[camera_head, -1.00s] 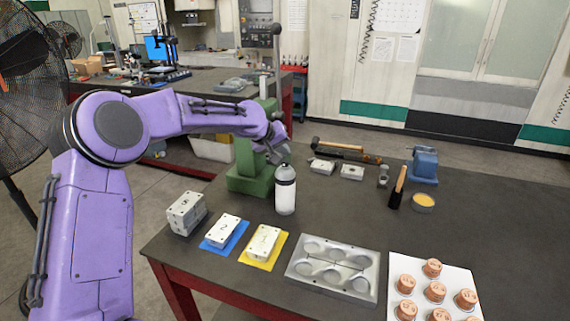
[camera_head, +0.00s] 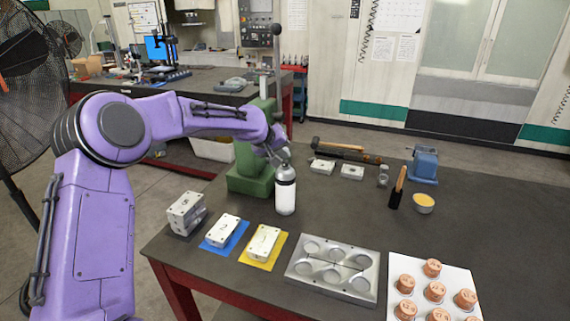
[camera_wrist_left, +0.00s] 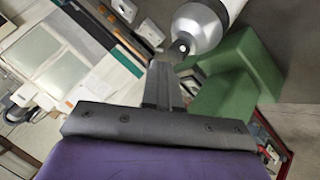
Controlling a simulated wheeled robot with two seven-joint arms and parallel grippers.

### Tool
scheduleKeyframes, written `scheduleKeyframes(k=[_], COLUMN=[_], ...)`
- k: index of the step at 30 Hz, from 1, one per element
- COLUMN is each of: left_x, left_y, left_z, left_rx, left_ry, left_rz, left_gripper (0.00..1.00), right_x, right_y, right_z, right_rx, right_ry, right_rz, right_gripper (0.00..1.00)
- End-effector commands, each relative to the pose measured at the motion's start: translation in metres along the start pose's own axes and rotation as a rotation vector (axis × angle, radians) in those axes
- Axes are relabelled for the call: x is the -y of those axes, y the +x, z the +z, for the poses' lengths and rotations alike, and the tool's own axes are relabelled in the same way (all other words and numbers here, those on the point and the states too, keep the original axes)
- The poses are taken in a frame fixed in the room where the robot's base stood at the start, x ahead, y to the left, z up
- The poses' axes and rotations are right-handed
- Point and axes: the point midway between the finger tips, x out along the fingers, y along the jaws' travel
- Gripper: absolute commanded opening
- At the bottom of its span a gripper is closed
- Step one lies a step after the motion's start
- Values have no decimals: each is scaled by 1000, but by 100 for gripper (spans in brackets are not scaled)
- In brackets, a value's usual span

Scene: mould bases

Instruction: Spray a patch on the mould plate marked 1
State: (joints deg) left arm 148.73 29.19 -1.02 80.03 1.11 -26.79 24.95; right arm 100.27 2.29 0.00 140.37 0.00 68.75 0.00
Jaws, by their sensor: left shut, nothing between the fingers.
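A white spray can (camera_head: 286,197) with a grey top stands upright on the dark table, in front of the green press. My left gripper (camera_head: 283,158) is at the top of the can, shut and empty. In the left wrist view the shut fingers (camera_wrist_left: 165,72) point at the can's nozzle end (camera_wrist_left: 181,46); I cannot tell whether they touch it. One pale mould plate (camera_head: 221,230) lies on a blue mat and another (camera_head: 264,242) on a yellow mat. Their marks are too small to read surely. My right gripper is not in view.
A stack of mould blocks (camera_head: 186,214) stands at the table's left edge. A metal tray with round hollows (camera_head: 333,268) and a white board (camera_head: 456,284) with copper-coloured pucks lie at the front. A green press (camera_head: 251,172) stands behind the can. A brush, yellow tub and hammer lie farther right.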

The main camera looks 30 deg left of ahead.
Motion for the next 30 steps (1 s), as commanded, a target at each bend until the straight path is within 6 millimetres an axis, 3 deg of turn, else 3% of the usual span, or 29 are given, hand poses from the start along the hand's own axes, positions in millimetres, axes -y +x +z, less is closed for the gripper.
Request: scheduleKeyframes(k=[25, 30], left_x=[4, 1], left_y=[6, 1], left_z=[5, 1], left_rx=[1, 2], left_ry=[0, 0], left_rz=[-1, -1], left_gripper=[0, 0], right_x=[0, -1], right_y=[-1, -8], right_z=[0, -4], right_rx=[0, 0], right_ry=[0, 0], right_rz=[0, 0], right_gripper=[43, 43])
